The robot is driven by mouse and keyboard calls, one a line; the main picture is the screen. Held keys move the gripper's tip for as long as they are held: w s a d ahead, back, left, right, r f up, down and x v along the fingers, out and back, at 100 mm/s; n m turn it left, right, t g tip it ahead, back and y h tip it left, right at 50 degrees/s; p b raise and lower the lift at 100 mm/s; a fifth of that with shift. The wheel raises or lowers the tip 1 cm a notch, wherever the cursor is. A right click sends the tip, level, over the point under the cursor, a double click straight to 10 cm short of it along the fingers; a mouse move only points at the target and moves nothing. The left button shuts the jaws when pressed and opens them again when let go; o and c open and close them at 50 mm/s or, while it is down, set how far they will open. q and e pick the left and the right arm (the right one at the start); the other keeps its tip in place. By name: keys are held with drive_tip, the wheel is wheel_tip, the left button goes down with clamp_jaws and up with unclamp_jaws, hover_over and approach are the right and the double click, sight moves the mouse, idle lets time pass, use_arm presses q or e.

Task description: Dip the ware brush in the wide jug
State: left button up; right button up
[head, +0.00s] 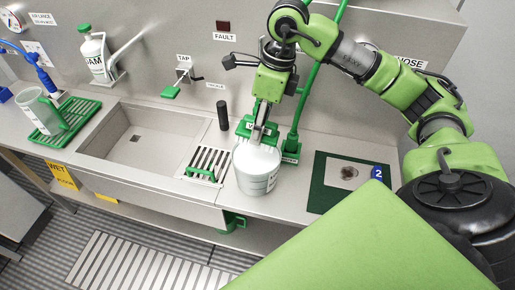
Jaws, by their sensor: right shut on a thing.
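A wide white jug (257,173) with dark markings on its side stands upright on the counter, right of the sink. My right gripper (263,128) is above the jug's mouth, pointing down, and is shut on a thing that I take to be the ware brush. Its handle is mostly hidden by the fingers, and I cannot tell whether its lower end is inside the jug. My left gripper is not in view.
A sink basin (133,139) lies left of the jug, with a slotted drain rack (204,164) between. A black cylinder (223,115) stands behind the rack. A green post (295,125) stands close right of the gripper. A green mat (322,193) lies farther right.

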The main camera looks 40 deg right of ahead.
drive_tip(key=shift+r+p, duration=1.35)
drive_tip(key=shift+r, duration=0.75)
drive_tip(key=shift+a+f, duration=0.1)
drive_tip(key=shift+f, duration=0.05)
